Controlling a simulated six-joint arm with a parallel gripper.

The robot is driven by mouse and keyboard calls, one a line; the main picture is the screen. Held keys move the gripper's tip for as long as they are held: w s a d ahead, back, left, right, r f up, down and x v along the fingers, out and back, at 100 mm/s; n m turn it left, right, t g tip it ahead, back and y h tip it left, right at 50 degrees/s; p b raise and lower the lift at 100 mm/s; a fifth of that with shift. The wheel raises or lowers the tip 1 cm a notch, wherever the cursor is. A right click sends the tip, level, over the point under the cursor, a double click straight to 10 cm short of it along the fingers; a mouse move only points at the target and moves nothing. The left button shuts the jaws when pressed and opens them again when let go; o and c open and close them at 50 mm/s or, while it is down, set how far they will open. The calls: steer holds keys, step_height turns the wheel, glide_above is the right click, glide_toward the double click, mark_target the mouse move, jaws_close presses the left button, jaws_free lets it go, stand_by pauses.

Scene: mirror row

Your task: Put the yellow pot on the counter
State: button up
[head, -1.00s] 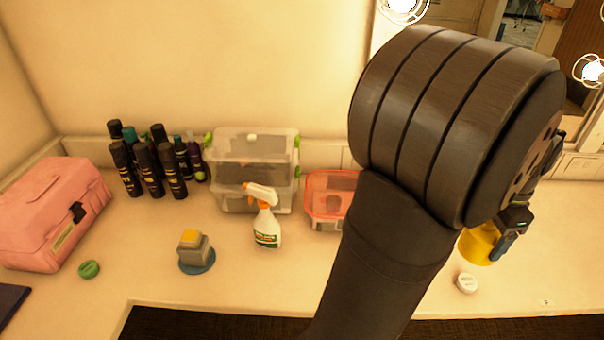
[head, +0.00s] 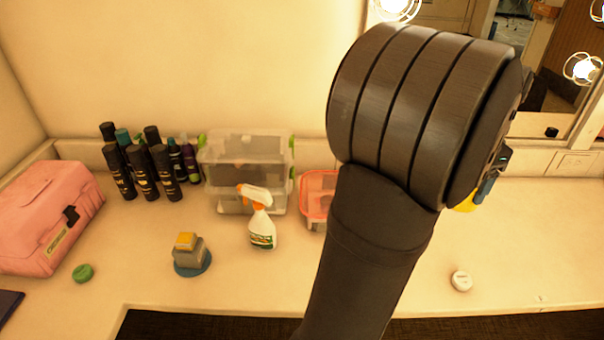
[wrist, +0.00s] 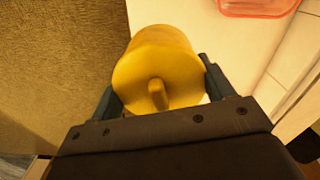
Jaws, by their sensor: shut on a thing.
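The yellow pot (wrist: 160,55) sits between the two fingers of my gripper (wrist: 162,92) in the wrist view, with its round top and small knob facing the camera. My gripper is shut on it. In the head view only a small yellow piece of the pot (head: 465,204) shows beside my gripper (head: 487,187); my arm hides the rest. The beige counter (head: 520,240) lies in front of the wall. The pot's underside is hidden, but it appears raised above the counter.
A white round jar (head: 461,281) stands near the counter's front edge. A red-rimmed container (head: 318,200), spray bottle (head: 261,228), clear box (head: 245,170), several dark bottles (head: 143,172) and a pink case (head: 45,220) stand to the left. The counter's right side is mostly clear.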

steer(key=w+a+r+n, duration=0.1)
steer(key=w+a+n, duration=0.4)
steer(key=w+a, duration=1.2)
steer(key=w+a+n, duration=0.2)
steer(key=w+a, duration=0.1)
steer(key=a, duration=1)
steer(key=w+a+n, duration=0.3)
steer(key=w+a, duration=0.1)
steer(key=a, duration=0.9)
steer(key=w+a+n, duration=0.2)
steer(key=w+a, duration=0.1)
steer(key=a, duration=1)
steer(key=s+a+f+n, duration=0.1)
steer(key=s+a+n, duration=0.15)
steer(key=a, duration=0.75)
steer(key=s+a+f+n, duration=0.15)
steer(key=s+a, duration=0.25)
steer(key=a, duration=0.6)
step_height(320, 180, down, 17)
steer(key=shift+m, duration=0.3)
steer(key=shift+s+a+f, duration=0.4)
steer(key=shift+a+f, duration=1.45)
steer(key=shift+s+a+f, duration=0.45)
steer(key=shift+a+f, duration=1.45)
steer(key=shift+s+a+f, duration=0.4)
steer(key=shift+a+f, duration=1.45)
